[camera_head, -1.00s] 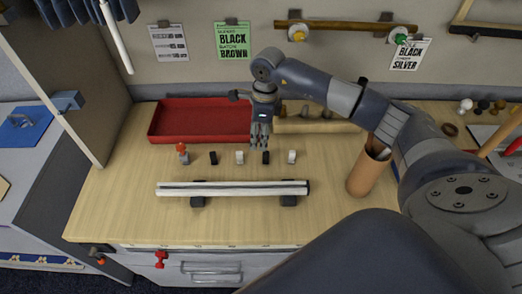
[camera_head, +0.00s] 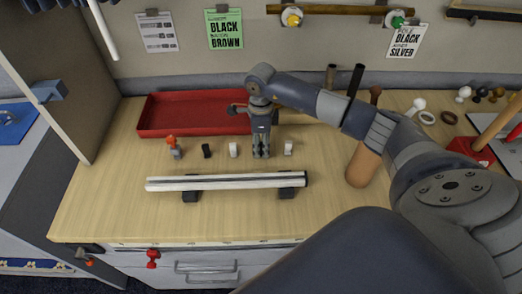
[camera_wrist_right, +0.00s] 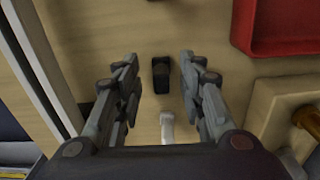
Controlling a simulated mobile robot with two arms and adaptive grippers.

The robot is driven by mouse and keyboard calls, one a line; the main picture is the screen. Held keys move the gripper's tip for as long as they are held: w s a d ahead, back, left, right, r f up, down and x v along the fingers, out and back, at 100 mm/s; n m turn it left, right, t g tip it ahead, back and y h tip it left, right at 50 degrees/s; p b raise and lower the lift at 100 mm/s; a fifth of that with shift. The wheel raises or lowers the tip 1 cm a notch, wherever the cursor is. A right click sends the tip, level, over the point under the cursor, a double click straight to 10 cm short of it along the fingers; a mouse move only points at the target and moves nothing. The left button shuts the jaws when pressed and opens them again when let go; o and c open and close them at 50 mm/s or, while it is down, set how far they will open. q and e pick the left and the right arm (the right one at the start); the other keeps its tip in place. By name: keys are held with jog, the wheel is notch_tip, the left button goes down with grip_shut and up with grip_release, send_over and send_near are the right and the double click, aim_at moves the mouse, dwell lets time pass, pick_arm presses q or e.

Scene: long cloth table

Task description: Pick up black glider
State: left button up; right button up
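My right gripper (camera_head: 261,154) points down at the row of small gliders behind the long rail. In the right wrist view its fingers (camera_wrist_right: 159,92) are open, with a black glider (camera_wrist_right: 161,75) in the gap between them. No contact shows, and the gripper hides this glider in the head view. Another black glider (camera_head: 207,150) stands farther left in the row. A white glider (camera_head: 234,149) is left of the gripper, and another white glider (camera_head: 288,148) is to its right. My left gripper is not in view.
A pale rail (camera_head: 225,182) lies on dark feet in front of the row. A red tray (camera_head: 195,130) lies behind it. A red-topped piece (camera_head: 172,147) stands at the row's left end. A brown tube (camera_head: 362,166) stands right, under my arm.

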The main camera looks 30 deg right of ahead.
aim_at(261, 143)
jog(key=shift+f, duration=0.6)
jog(key=shift+w+d, duration=0.1)
jog(key=c, duration=0.8)
jog(key=shift+c, duration=0.2)
jog(key=shift+r, duration=0.1)
notch_tip(261, 143, up, 10)
jog(key=p, duration=0.6)
